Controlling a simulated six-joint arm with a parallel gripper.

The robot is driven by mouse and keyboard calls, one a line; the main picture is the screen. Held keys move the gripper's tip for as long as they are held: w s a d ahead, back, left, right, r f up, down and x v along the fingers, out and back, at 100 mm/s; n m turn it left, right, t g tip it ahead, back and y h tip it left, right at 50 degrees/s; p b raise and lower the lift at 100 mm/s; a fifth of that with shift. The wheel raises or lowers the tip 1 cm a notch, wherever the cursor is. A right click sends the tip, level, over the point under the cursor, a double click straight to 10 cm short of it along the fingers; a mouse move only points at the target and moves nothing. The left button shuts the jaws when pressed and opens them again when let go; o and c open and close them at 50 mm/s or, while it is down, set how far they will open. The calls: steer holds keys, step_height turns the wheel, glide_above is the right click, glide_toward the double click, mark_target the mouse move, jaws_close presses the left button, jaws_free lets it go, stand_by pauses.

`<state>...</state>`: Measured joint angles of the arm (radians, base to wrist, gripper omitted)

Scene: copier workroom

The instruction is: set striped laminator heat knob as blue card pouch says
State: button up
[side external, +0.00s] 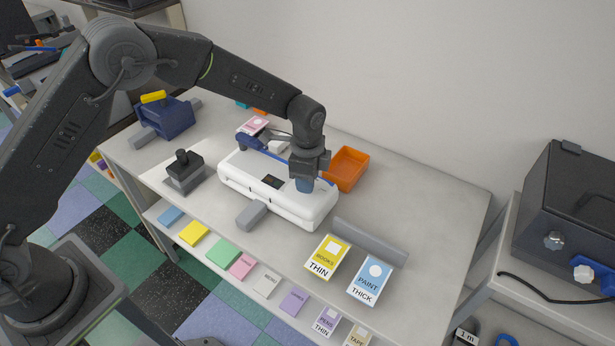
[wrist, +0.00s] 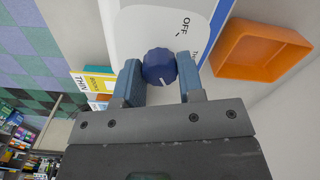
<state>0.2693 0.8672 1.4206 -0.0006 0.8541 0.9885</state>
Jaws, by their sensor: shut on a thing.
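The white laminator (side external: 255,195) with a blue stripe stands mid-table; its white top also shows in the wrist view (wrist: 135,25). Its dark blue faceted heat knob (wrist: 158,62) sits between my fingertips, with a small white mark on the side nearest my gripper. "OFF" and part of another label, starting with T, are printed beside the knob. My gripper (side external: 305,184) points down at the laminator's right end and is shut on the knob; the side view hides the knob.
An orange tray (side external: 347,168) is close behind the knob. A black stapler-like device (side external: 184,171) stands left. The table's right side is clear.

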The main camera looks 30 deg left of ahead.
steer(key=o, duration=0.9)
step_height(320, 180, up, 14)
steer(key=shift+f, duration=0.1)
stand_by(0.3)
steer(key=s+a+r+n+t, duration=0.3)
steer(key=s+a+r+n, duration=0.5)
steer(key=s+r, duration=0.5)
steer(key=s+a+n+t, duration=0.1)
steer(key=s+a+n, duration=0.1)
steer(key=s, duration=0.3)
steer(key=s+a+f+n, duration=0.1)
steer(key=s+a+n, duration=0.1)
steer(key=s, duration=0.3)
steer(key=s+a+f+n+t, duration=0.1)
steer(key=s+n, duration=0.1)
steer(key=s, duration=0.3)
steer(key=shift+s+a+t, duration=0.3)
steer(key=shift+s+a, duration=0.05)
steer(key=shift+a, duration=0.05)
